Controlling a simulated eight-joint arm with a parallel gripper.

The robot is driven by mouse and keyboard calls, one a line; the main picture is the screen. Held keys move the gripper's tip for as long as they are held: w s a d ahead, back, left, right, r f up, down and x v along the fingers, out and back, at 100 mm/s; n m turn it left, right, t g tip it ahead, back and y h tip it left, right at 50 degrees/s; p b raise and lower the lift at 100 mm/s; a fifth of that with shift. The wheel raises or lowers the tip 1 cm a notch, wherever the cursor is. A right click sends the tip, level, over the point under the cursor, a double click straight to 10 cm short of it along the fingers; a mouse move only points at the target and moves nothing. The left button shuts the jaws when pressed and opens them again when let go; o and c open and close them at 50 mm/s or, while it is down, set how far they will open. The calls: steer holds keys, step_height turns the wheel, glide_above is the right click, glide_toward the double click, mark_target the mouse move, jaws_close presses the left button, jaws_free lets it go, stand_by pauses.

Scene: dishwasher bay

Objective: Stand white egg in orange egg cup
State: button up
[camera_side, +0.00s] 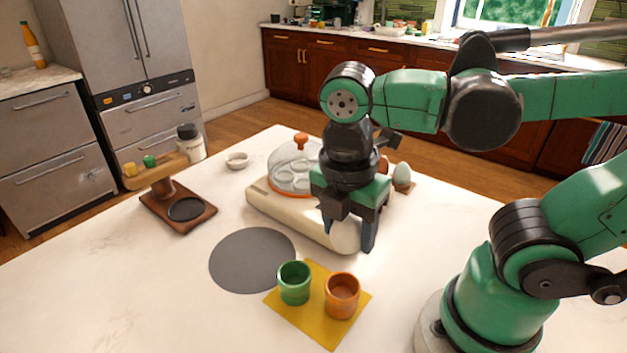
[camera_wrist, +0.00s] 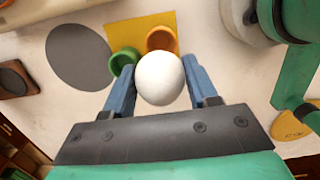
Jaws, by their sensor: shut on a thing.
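The orange egg cup (camera_side: 342,298) stands upright and empty on a yellow mat, to the right of a green cup (camera_side: 294,285). The orange cup also shows in the wrist view (camera_wrist: 161,40), partly hidden behind the egg. My gripper (camera_side: 348,238) points down, above and behind the cups in the side view. In the wrist view my gripper (camera_wrist: 161,88) is shut on the white egg (camera_wrist: 160,78), held between its blue fingers.
The yellow mat (camera_side: 318,335) lies near a grey disc (camera_side: 252,261). A cream egg cooker (camera_side: 262,200) with a clear dome stands behind my gripper. A pale egg (camera_side: 402,173) stands further back. A wooden stand (camera_side: 180,213) and small bowl (camera_side: 237,160) are left. The front-left tabletop is clear.

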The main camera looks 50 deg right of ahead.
steer(key=shift+f, duration=3.75)
steer(key=shift+f, duration=0.5)
steer(key=o, duration=0.8)
steer(key=shift+c, duration=0.2)
steer(key=shift+o, duration=0.2)
steer(key=shift+o, duration=0.6)
steer(key=shift+r, duration=0.1)
